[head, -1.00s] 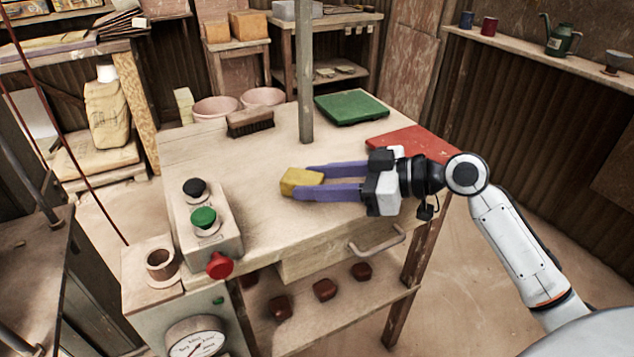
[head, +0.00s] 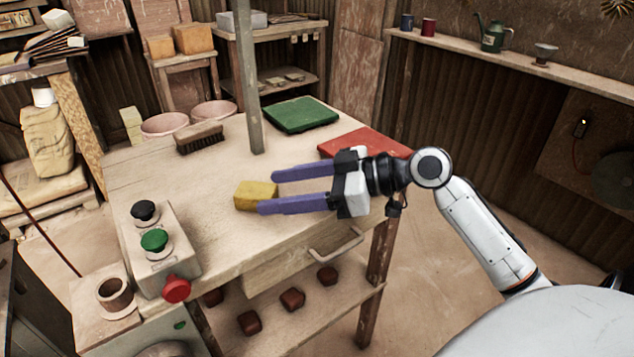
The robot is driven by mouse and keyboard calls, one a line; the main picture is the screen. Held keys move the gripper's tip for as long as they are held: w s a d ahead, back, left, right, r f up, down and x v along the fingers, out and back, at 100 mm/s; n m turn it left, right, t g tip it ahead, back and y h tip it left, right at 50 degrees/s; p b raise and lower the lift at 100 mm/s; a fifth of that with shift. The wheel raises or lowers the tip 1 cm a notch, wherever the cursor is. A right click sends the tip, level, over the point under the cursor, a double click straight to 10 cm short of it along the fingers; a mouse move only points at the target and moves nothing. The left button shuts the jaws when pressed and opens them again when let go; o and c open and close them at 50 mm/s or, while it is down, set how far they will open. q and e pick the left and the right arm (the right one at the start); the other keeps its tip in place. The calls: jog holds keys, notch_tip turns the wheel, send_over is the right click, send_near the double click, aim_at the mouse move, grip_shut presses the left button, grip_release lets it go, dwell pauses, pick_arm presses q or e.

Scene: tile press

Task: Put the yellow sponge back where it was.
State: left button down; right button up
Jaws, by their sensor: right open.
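The yellow sponge (head: 254,195) lies on the wooden table (head: 215,225), left of the tips of my right gripper (head: 268,191). My right gripper reaches in from the right, low over the table, with its two purple fingers spread apart. The fingertips are at the sponge's right end, one on the far side and one on the near side. The near finger overlaps the sponge's lower right corner in the picture. I cannot tell whether either finger touches it. My left gripper is not in view.
A post (head: 248,85) rises behind the sponge. A brush (head: 199,138), a green pad (head: 300,115) and a red board (head: 363,145) lie on the table. A control box (head: 175,255) with buttons stands front left. The tabletop between box and post is clear.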

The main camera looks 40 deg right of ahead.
jog(key=v, duration=0.9)
jog(key=shift+s+d, duration=0.2)
jog(key=shift+s, duration=0.1)
jog(key=shift+r, duration=0.1)
